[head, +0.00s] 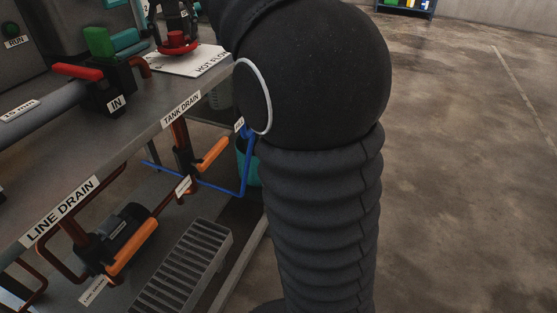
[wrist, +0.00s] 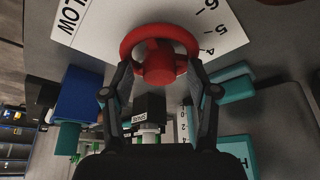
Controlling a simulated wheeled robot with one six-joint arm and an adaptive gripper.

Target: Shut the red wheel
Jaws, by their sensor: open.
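The red wheel (wrist: 160,58) is a round handwheel over a white plate (wrist: 222,28) with numbers in the wrist view. In the head view the red wheel (head: 178,43) sits at the back of the bench, above the plate marked "HOT FLOW" (head: 200,62). My gripper (wrist: 162,85) is open, with one finger at each side of the wheel's near part. I cannot tell if the fingers touch the rim. In the head view my dark arm stands in front and hides part of the bench end.
A red-handled valve (head: 78,71) marked "IN" sits on the bench pipe. Orange drain handles (head: 132,248) hang below the bench edge. A blue valve block (wrist: 78,100) and teal parts (wrist: 235,85) flank my gripper. Open floor (head: 470,170) lies to the right.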

